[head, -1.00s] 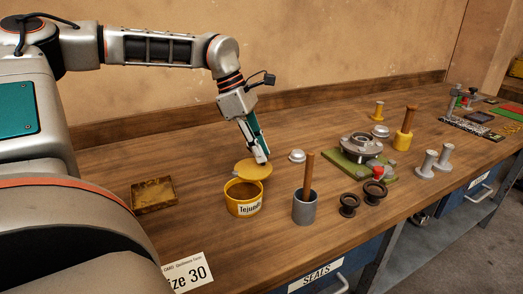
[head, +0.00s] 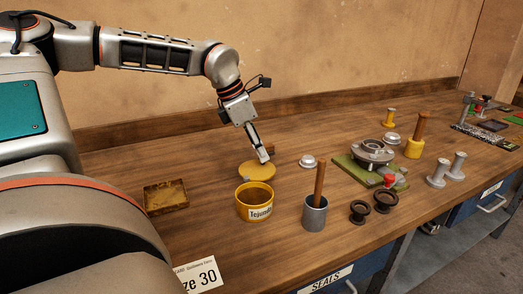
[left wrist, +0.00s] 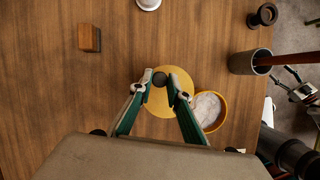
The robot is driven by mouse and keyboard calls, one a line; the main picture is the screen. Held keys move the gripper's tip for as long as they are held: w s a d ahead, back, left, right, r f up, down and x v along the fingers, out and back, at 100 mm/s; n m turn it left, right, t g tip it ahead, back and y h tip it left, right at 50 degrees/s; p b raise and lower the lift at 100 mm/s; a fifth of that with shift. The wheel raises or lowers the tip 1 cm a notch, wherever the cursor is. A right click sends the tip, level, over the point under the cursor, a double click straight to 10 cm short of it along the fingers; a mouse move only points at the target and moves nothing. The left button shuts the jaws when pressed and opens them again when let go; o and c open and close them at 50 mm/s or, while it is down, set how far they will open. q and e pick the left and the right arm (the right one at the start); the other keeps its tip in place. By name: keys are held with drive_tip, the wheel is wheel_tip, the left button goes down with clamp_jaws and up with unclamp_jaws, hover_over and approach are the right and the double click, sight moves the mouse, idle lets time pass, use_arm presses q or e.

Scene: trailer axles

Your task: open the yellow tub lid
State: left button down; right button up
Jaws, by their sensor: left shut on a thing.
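The yellow tub (head: 255,212) stands upright on the bench with its top uncovered; its pale inside shows in the left wrist view (left wrist: 210,110). The round yellow lid (head: 257,173) is off the rim, just behind the tub, and it also shows in the left wrist view (left wrist: 172,101). My left gripper (head: 263,157) is shut on the lid, its fingertips at the dark knob (left wrist: 160,79). I cannot tell whether the lid touches the bench. A grey gripper-like part (left wrist: 292,83) at the right edge of the wrist view may be my right gripper; its jaws are unclear.
A grey pot (head: 314,214) with a wooden handle stands right of the tub, with dark spools (head: 359,211) beyond. A brass tray (head: 166,197) lies left. A small wooden block (left wrist: 89,37) lies behind the lid. The bench between tray and lid is clear.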

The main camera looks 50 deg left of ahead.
sight(245, 166)
idle(0.3)
use_arm(q)
drive_tip(key=c, duration=1.9)
unclamp_jaws()
drive_tip(key=v, duration=1.2)
